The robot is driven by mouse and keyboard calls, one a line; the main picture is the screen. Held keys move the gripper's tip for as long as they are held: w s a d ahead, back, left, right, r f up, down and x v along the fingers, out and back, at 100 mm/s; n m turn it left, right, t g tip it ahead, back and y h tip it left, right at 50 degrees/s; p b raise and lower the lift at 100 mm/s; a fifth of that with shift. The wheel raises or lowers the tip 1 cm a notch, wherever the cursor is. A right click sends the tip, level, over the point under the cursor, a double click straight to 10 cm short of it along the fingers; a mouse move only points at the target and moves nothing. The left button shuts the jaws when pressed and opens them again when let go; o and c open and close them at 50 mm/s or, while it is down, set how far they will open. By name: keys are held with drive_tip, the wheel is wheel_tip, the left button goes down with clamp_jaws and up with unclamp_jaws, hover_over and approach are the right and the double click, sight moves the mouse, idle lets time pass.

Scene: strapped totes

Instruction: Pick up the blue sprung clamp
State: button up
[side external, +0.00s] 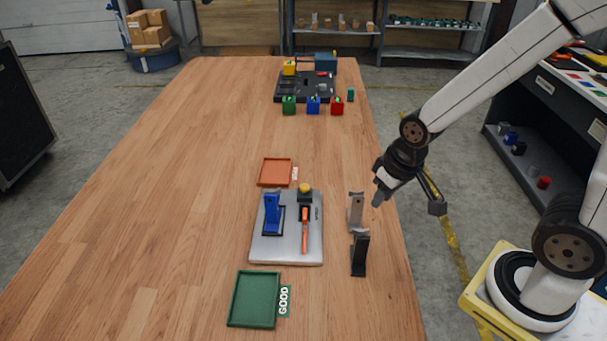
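A blue upright piece (272,212), which looks like the blue sprung clamp, stands in a dark holder on the left half of a grey plate (290,254). My gripper (379,198) hangs above the table's right edge, to the right of the plate and well apart from the blue piece. It points down and left. Its fingers are small and dark in this view, so I cannot tell whether they are open or shut. I see nothing held in it.
An orange-handled tool (305,235) and a yellow knob (305,187) share the plate. An orange tray (264,178) and green tray (236,300) flank the plate. The table's left side is clear.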

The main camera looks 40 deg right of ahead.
drive_tip(key=w+a+m+y, duration=0.1)
drive_tip(key=w+a+m, duration=0.3)
drive_tip(key=w+m, duration=0.65)
drive_tip(key=m+y, duration=0.2)
drive_tip(key=m, duration=1.3)
hover_over(270, 195)
drive_tip(key=s+d, duration=0.2)
drive_tip(key=shift+s+f+t, duration=0.15)
drive_tip(key=shift+s+t, duration=0.05)
drive_tip(key=shift+t, duration=0.2)
drive_tip(key=shift+w+a+m, duration=0.45)
drive_tip(key=shift+m, duration=0.3)
drive_tip(key=shift+x, duration=1.35)
drive_tip(key=shift+f, duration=0.15)
drive_tip(key=shift+d+x, duration=0.2)
drive_tip(key=shift+x, duration=2.25)
clamp_jaws()
